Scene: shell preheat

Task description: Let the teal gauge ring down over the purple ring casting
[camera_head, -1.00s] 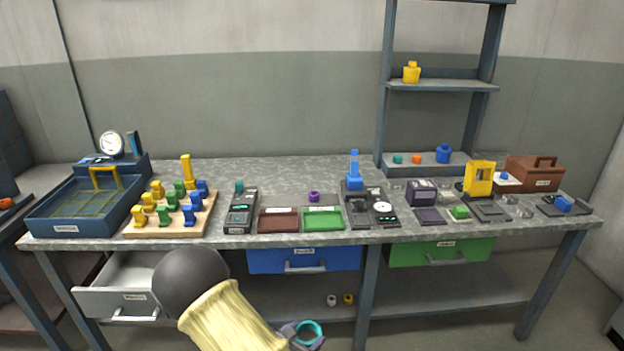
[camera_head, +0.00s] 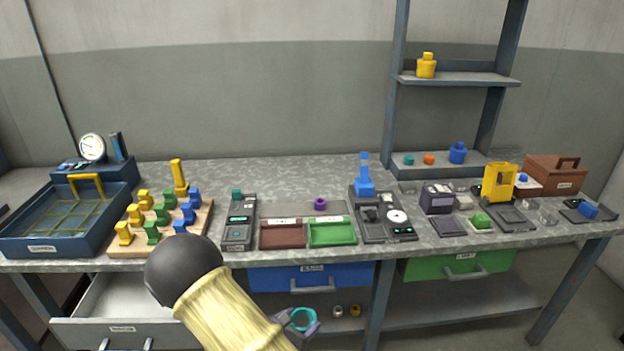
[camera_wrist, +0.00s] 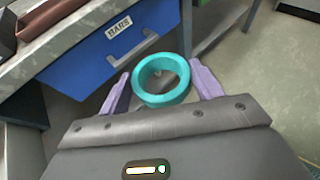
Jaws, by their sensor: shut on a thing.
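The teal gauge ring (camera_wrist: 162,80) is held between the two purple fingers of my gripper (camera_wrist: 163,86) in the wrist view, its hole facing the camera. In the head view the same ring (camera_head: 302,319) and my gripper (camera_head: 300,326) are low, in front of the bench and below its top. The purple ring casting (camera_head: 320,203) sits on the bench on a grey surface behind the brown and green trays. It is well above and beyond my gripper in the head view, and it is not in the wrist view.
A brown tray (camera_head: 283,247) and a green tray (camera_head: 355,231) lie at the bench's front edge. A blue drawer (camera_head: 345,275) is below them. An open grey drawer (camera_head: 90,310) juts out at left. Dark devices (camera_head: 240,232) flank the trays.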

